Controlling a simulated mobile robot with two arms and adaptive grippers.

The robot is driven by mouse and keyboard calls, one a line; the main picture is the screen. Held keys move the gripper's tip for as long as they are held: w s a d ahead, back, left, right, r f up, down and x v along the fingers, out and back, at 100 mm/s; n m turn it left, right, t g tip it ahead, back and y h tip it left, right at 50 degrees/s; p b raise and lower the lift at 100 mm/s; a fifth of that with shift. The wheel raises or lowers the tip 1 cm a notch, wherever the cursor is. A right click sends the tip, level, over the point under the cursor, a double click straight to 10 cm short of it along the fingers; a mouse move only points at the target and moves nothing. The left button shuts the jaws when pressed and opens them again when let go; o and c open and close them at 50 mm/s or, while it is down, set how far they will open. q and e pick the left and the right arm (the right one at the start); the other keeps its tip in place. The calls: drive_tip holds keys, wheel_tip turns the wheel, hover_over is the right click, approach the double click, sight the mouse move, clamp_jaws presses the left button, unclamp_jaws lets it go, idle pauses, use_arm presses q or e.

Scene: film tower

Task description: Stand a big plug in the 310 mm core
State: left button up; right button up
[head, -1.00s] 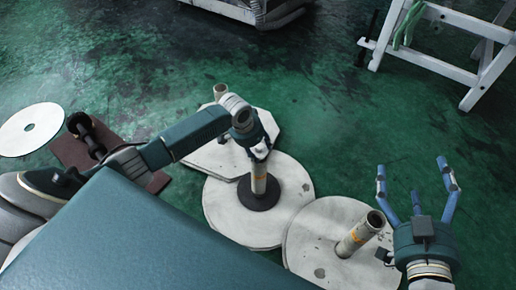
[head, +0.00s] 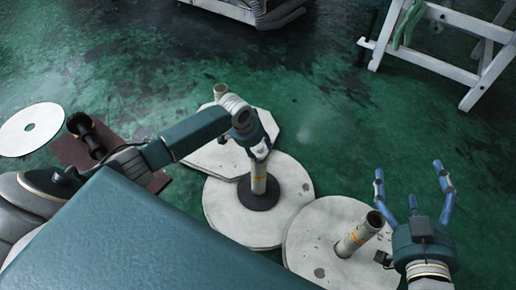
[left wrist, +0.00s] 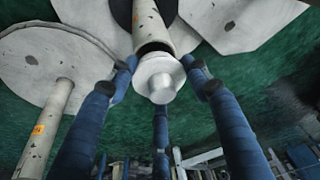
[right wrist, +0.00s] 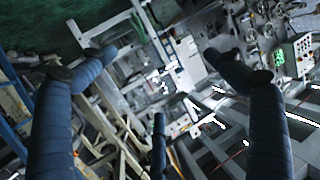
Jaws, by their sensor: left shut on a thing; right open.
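My left gripper (head: 259,152) is shut on a pale, stepped round plug (left wrist: 160,78) at the top of the middle core (head: 259,180). This upright core has an orange label and a dark disc (head: 258,196) around its foot. In the left wrist view, part of the core's dark open mouth (left wrist: 154,47) shows beside the plug. I cannot tell whether the plug's end is inside it. I cannot read which is 310 mm. My right gripper (head: 408,178) is open and empty.
The cores stand on pale round and angular slabs (head: 222,222). A brown mat (head: 152,181) with black parts (head: 86,135) and a white disc (head: 28,129) lie at the left. A white trestle (head: 440,57) stands back right. The green floor between is clear.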

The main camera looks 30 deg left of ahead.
use_arm(q)
drive_tip(key=shift+p, duration=0.3)
use_arm(e)
drive_tip(key=shift+s+d+f+g+h, duration=0.15)
drive_tip(key=shift+s+f+g, duration=0.15)
drive_tip(key=shift+f, duration=0.35)
drive_tip(key=shift+s+d+f+g+h, duration=0.15)
drive_tip(key=shift+s+f+g, duration=0.15)
drive_tip(key=shift+f, duration=0.4)
drive_tip(key=shift+s+d+f+g+h, duration=0.1)
drive_tip(key=shift+s+d+f+g, duration=0.1)
drive_tip(key=shift+f+g, duration=0.35)
use_arm(q)
drive_tip(key=shift+f, duration=0.15)
use_arm(e)
drive_tip(key=shift+w+r+t, duration=0.1)
drive_tip(key=shift+r+t, duration=0.05)
drive_tip(key=shift+t, duration=0.1)
use_arm(q)
drive_tip(key=shift+f, duration=0.4)
use_arm(e)
drive_tip(key=shift+w+a+r+t, duration=0.2)
drive_tip(key=shift+w+r+t, duration=0.1)
drive_tip(key=shift+r, duration=0.3)
use_arm(q)
drive_tip(key=shift+f, duration=0.1)
use_arm(e)
drive_tip(key=shift+r, duration=0.1)
